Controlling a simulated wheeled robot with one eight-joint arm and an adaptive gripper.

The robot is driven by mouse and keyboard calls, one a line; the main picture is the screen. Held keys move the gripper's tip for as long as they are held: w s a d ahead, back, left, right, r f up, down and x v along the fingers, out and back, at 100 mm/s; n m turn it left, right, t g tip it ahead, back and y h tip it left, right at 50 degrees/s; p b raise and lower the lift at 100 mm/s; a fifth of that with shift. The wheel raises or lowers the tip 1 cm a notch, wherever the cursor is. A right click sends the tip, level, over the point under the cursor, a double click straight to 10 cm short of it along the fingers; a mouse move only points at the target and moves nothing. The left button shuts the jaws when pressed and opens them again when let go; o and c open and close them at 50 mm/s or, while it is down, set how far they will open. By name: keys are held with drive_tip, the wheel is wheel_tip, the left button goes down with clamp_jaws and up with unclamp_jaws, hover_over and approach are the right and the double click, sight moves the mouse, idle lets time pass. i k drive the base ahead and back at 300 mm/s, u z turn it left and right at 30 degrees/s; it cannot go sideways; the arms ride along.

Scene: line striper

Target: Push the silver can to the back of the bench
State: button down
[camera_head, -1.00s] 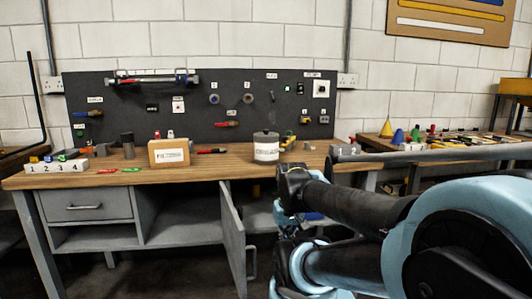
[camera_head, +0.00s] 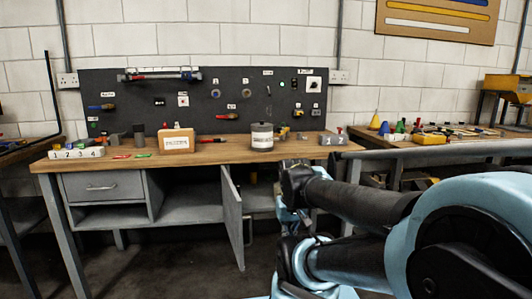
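A silver can with a dark lid and a white label (camera_head: 262,136) stands upright on the wooden bench (camera_head: 215,152), right of the middle of the top. It is toward the back half, in front of the dark pegboard. My arm fills the lower right of the view, well below and in front of the can, not touching it. My gripper's fingertips cannot be made out.
A cardboard box (camera_head: 177,141) stands left of the can, with a dark cylinder (camera_head: 139,134) beyond it. A cabinet door (camera_head: 232,214) hangs open below the bench.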

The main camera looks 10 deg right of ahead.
sight(262, 139)
drive_tip(key=z, duration=2.1)
drive_tip(key=k, duration=2)
drive_tip(key=u, duration=0.5)
drive_tip(key=i, duration=1)
drive_tip(key=z, duration=0.05)
